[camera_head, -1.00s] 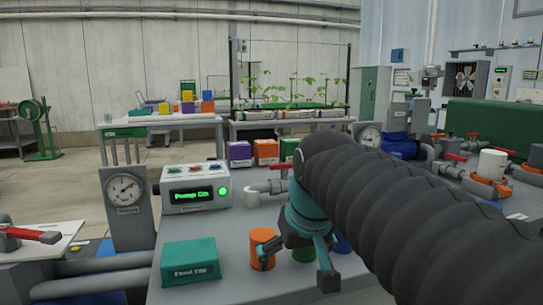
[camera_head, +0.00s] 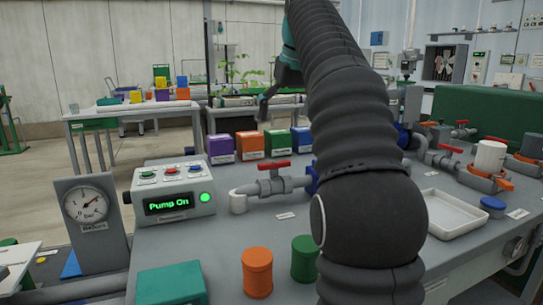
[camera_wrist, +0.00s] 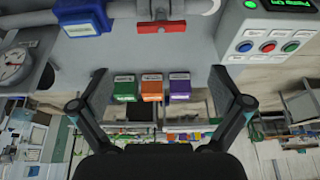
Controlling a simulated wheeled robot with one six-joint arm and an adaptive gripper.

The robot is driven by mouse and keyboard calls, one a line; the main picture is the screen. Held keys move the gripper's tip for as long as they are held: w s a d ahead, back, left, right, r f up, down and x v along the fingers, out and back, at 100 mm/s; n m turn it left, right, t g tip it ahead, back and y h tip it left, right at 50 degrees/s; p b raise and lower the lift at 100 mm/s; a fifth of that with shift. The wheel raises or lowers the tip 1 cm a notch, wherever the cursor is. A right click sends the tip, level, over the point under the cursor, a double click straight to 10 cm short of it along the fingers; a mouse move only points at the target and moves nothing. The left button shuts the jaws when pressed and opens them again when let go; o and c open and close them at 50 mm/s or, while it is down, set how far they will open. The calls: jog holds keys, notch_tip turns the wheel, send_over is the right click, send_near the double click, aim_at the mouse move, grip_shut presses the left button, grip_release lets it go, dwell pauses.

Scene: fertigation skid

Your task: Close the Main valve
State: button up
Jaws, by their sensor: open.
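Several valves with red handles show, and I cannot read which label says Main. One valve (camera_head: 272,182) sits on the grey pipe right of the pump panel, its red handle lying along the pipe. In the wrist view, which is upside down, a red-handled valve (camera_wrist: 162,24) shows at the top edge, beyond my fingertips. Another valve (camera_head: 445,148) is on the pipework at the right. My gripper (camera_wrist: 158,75) is open and empty, fingers wide apart. In the head view my gripper (camera_head: 272,95) is raised behind the bench's back edge, partly hidden by my arm.
The pump panel (camera_head: 172,192) reads "Pump On". A gauge (camera_head: 92,210) stands at left. Orange (camera_head: 257,272) and green (camera_head: 304,258) jars and a green box (camera_head: 171,285) are in front. A white tray (camera_head: 455,213) lies right. Purple, orange, green and blue boxes stand behind the valve.

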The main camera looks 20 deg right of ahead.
aim_at(275, 163)
jog(key=b+x, duration=0.4)
jog(key=x, duration=0.9)
jog(key=shift+w+a+f, duration=0.1)
jog(key=shift+w+f, duration=0.1)
jog(key=shift+f, duration=0.1)
